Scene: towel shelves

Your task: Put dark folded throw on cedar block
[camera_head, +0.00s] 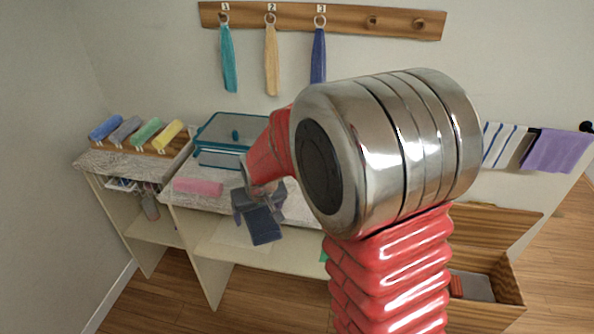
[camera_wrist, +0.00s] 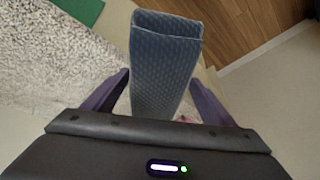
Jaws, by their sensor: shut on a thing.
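The dark folded throw (camera_head: 264,226) is a blue-grey, textured folded cloth. My gripper (camera_head: 258,200) is shut on it and holds it near the front edge of the pale shelf unit, close to the counter top. In the wrist view the throw (camera_wrist: 165,65) stands between the two purple-grey fingers of my gripper (camera_wrist: 160,80) and reaches out past their tips. I cannot make out a cedar block for certain in either view; my arm hides much of the middle and right of the counter.
A pink folded cloth (camera_head: 198,187) and a teal-rimmed box (camera_head: 240,120) are on the counter. Several rolled towels lie on a rack at the left. Towels hang from a wooden rail (camera_head: 345,20). A wooden crate (camera_head: 508,278) stands on the floor at right.

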